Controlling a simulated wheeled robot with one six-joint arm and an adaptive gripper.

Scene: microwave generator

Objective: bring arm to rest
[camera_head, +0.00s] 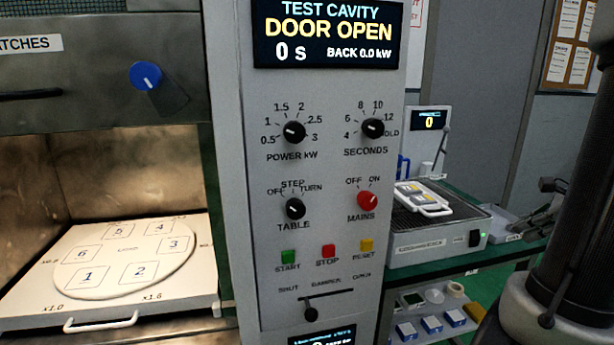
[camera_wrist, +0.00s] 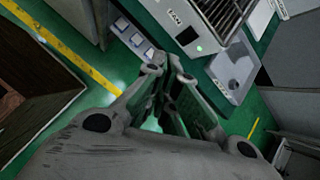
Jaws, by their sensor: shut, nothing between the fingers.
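My gripper (camera_wrist: 165,90) shows in the wrist view with its fingers closed together and nothing between them. It points down over the green floor beside the bench. In the head view a dark part of my arm (camera_head: 535,300) stands at the lower right edge, in front of the green bench. My fingertips are not clearly seen in the head view.
A grey control panel (camera_head: 318,240) with knobs and a "DOOR OPEN" display stands in the middle. Left of it is an open cavity with a numbered round plate (camera_head: 125,255). A grilled bench unit (camera_head: 425,248) holds a white tray (camera_head: 424,200).

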